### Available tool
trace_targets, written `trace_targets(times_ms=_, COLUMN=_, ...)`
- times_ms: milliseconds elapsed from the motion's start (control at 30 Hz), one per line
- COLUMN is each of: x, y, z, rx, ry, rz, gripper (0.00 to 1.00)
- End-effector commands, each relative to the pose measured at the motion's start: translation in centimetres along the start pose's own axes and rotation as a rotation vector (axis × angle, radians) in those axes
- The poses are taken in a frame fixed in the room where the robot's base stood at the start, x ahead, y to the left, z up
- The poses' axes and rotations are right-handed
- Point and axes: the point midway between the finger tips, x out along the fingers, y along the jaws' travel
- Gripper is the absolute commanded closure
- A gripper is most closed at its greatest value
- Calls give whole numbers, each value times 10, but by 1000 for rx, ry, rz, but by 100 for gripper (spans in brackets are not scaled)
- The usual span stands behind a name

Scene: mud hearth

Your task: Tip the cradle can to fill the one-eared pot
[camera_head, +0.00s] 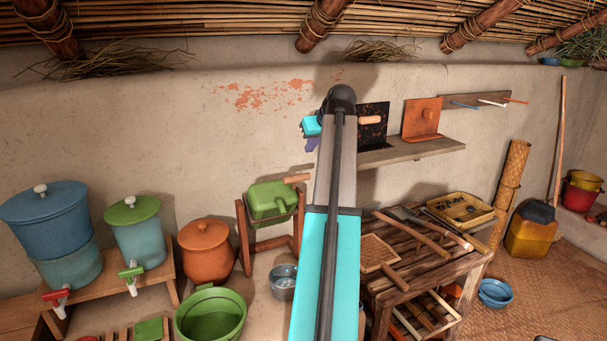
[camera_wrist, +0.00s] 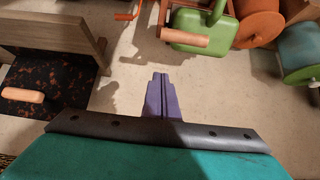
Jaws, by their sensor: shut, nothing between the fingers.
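The cradle can is a green can (camera_head: 270,199) with a wooden handle, sitting in a wooden cradle (camera_head: 245,238) left of my arm in the head view. In the wrist view the green can (camera_wrist: 210,22) is at the top, its handle toward me. A small grey metal pot (camera_head: 283,284) stands below the cradle, close to my arm; I cannot tell whether it has one ear. My gripper (camera_head: 311,146) is high before the wall, mostly behind my arm. In the wrist view its purple fingers (camera_wrist: 160,76) are together and empty, apart from the can.
A wall shelf (camera_head: 412,150) with a black speckled board (camera_head: 372,123) is right of my gripper. An orange lidded pot (camera_head: 206,250) and blue and green dispensers stand left. A slatted table (camera_head: 425,265) with tools is right. A green basin (camera_head: 211,316) is in front.

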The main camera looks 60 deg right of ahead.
Motion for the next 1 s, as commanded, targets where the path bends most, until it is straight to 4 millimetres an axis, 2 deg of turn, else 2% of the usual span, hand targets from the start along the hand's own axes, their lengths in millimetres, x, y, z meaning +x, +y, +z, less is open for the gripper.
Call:
trace_targets(times_ms=567, x=0, y=14, z=4, rx=12, ry=0, rz=12, gripper=100)
trace_targets(times_ms=767, x=13, y=15, z=3, rx=13, ry=0, rz=13, gripper=100)
trace_targets(times_ms=1000, x=40, y=16, z=3, rx=13, ry=-1, rz=12, gripper=100)
